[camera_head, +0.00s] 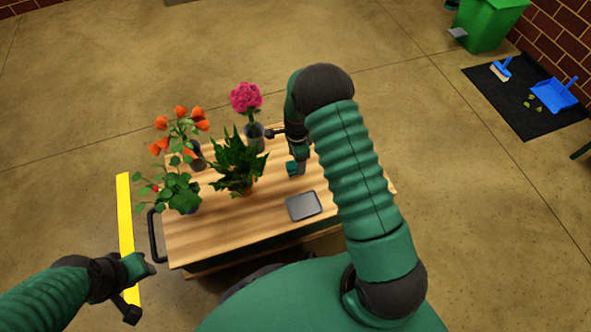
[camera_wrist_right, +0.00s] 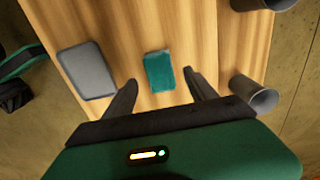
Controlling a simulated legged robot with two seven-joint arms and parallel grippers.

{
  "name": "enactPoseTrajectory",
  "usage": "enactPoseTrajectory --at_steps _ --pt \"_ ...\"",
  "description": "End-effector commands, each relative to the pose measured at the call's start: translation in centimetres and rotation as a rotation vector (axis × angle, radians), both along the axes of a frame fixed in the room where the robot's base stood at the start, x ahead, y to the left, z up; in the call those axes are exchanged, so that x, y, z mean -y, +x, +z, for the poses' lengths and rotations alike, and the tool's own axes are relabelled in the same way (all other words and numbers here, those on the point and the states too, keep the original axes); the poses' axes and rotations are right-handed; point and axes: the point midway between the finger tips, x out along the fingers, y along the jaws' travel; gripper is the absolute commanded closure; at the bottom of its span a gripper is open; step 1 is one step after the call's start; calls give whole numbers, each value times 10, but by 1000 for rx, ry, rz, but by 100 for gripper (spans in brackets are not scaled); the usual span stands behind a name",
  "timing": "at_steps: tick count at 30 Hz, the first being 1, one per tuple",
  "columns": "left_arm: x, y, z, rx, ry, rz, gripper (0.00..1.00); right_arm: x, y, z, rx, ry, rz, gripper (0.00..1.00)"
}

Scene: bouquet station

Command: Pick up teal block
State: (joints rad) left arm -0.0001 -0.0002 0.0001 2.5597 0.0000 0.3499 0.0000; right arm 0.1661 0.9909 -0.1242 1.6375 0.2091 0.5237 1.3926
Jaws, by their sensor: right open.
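The teal block (camera_wrist_right: 159,71) lies on the wooden cart top (camera_wrist_right: 205,50). In the right wrist view it sits ahead of my right gripper (camera_wrist_right: 161,88), between the lines of its two spread fingers. The fingers are open and empty. In the head view a small part of the teal block (camera_head: 292,169) shows beside my right gripper (camera_head: 297,172), which points down at the cart. My left gripper (camera_head: 143,290) is off the cart at the lower left, beside a yellow floor strip; its finger opening is not clear.
A grey tray (camera_head: 304,205) lies near the block. Potted plants with orange (camera_head: 181,125) and pink (camera_head: 246,98) flowers and a leafy green plant (camera_head: 236,165) stand on the cart's left and back. Two grey cups (camera_wrist_right: 254,92) are at the wrist view's right.

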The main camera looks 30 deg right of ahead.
Motion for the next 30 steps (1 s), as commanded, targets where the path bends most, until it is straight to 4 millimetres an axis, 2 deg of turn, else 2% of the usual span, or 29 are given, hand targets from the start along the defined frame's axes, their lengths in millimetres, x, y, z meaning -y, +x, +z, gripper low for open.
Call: enactPoseTrajectory --at_steps 1,4,11,14,26,30 --pt "0 0 -19 0 0 0 64 -2 2 -21 -1 0 2 35" --pt "0 0 -28 -1 0 0 64 -3 2 -36 -3 1 1 35" --pt "0 0 -26 0 0 0 64 -3 3 -35 -1 0 1 35" --pt "0 0 -26 0 0 0 64 -3 2 -35 -1 0 1 45" --pt "0 0 -26 -1 0 0 64 -3 2 -35 -1 0 1 97" --pt "0 0 -26 -1 0 0 64 -3 2 -35 -1 0 1 100"
